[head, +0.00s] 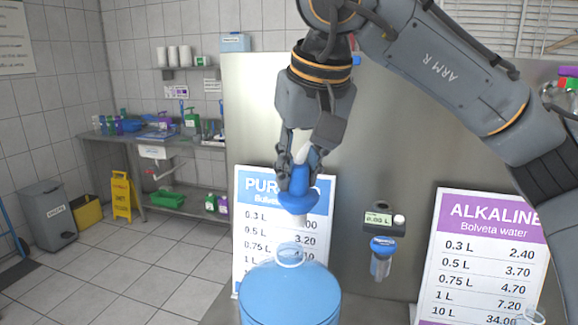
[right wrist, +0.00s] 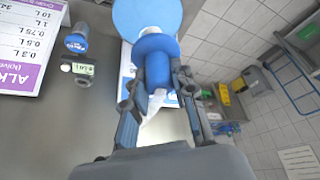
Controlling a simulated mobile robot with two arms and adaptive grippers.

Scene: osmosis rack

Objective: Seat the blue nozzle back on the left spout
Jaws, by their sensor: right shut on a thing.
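My right gripper (head: 300,176) is shut on the blue nozzle (head: 298,200), which has a wide blue flange and a white lower end. A white tapered piece shows above it between the fingers. In the right wrist view the nozzle (right wrist: 155,48) sits between the fingertips (right wrist: 158,82). It is held upright above the neck of a large blue bottle (head: 290,295), with a small visible gap. I cannot make out the left spout; the gripper and nozzle cover part of the panel there. My left gripper is not in view.
A dispenser with a small display (head: 379,220) and a blue-topped clear fitting (head: 382,257) is on the steel panel to the right. Price signs stand at left (head: 250,225) and right (head: 470,265). A side bench (head: 195,150) and yellow floor sign (head: 122,196) are farther back.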

